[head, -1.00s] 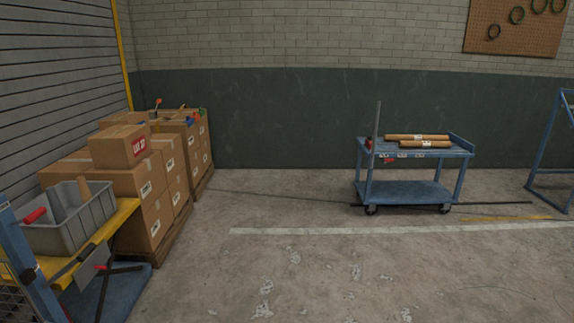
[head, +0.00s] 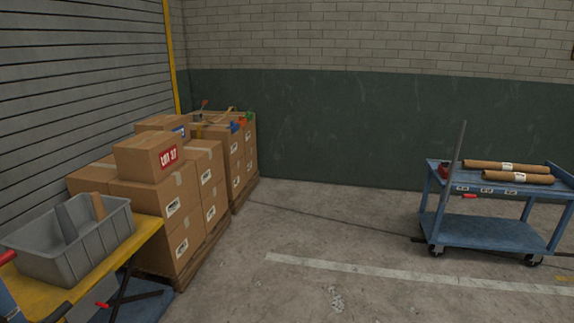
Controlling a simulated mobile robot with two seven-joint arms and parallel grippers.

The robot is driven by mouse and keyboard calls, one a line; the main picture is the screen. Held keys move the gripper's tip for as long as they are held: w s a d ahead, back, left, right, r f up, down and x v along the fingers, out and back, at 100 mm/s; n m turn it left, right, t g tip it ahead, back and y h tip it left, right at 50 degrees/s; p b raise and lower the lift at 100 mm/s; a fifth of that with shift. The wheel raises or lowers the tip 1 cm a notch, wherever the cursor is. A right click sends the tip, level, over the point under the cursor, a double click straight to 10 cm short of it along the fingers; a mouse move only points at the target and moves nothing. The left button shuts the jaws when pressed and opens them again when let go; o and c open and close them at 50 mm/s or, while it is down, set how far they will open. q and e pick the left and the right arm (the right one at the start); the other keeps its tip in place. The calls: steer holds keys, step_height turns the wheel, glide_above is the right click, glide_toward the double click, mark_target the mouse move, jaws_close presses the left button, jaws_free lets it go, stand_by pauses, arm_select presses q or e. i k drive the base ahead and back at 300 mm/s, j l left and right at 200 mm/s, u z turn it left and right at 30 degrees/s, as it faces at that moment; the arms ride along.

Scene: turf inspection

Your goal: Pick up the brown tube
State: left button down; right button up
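Two brown tubes with white labels lie side by side on the top shelf of a blue cart (head: 492,235) at the right. The rear tube (head: 480,164) is partly behind the front tube (head: 530,178). A shorter tan-brown cylinder (head: 98,206) stands tilted beside a grey one (head: 66,222) in a grey bin (head: 80,264) at the lower left. I cannot tell which of these the task means. Neither of my grippers shows in the head view.
The grey bin sits on a yellow-topped stand (head: 142,243). Stacked cardboard boxes (head: 150,157) on pallets stand along the left wall. Open concrete floor (head: 340,240) lies between the boxes and the cart. A dark green and brick wall (head: 330,120) closes the back.

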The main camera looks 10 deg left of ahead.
mark_target(100, 212)
steer(key=i+l+u, duration=0.2)
steer(key=i, duration=1.1)
steer(key=i+u, duration=1.15)
steer(key=u, duration=0.2)
steer(key=i+u, duration=0.15)
steer(key=u, duration=0.3)
steer(key=i+l+u, duration=0.1)
steer(key=u, duration=0.3)
steer(key=i+l+u, duration=0.15)
steer(key=i+u, duration=0.15)
steer(key=i+l+u, duration=0.2)
steer(key=u, duration=0.15)
steer(key=i, duration=0.1)
